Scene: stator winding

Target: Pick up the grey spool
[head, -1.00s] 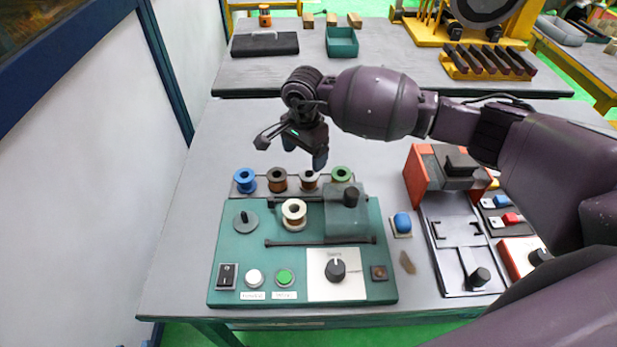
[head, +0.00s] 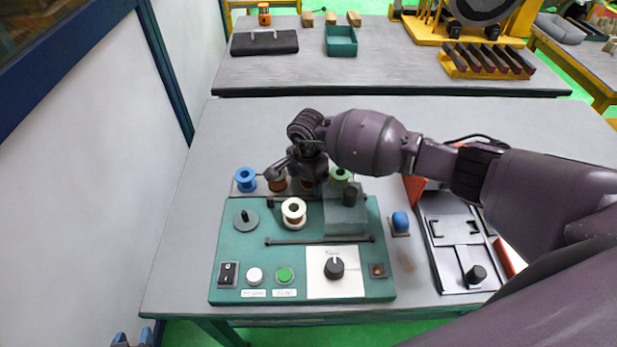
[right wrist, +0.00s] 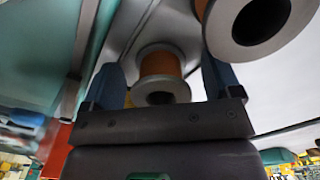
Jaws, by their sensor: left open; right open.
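A row of spools stands on a rack at the back of the teal panel. The third from the left, pale-flanged with copper winding in the earlier view, is now mostly hidden behind my right gripper (head: 300,178). In the right wrist view, the open fingers of my right gripper (right wrist: 162,88) have a copper-wound spool with a grey flange (right wrist: 162,78) visible between them, not gripped. A second copper-wound, grey-flanged spool (right wrist: 255,22) is closer, at the top right. My left gripper (head: 133,340) shows only its blue fingertips at the bottom left, apart and empty.
A blue spool (head: 246,180), a brown spool (head: 277,183) and a green spool (head: 341,174) stand beside the right gripper. A white spool (head: 294,212) sits on the teal panel (head: 235,265). A grey block (head: 346,215) stands right of it. The table's left side is clear.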

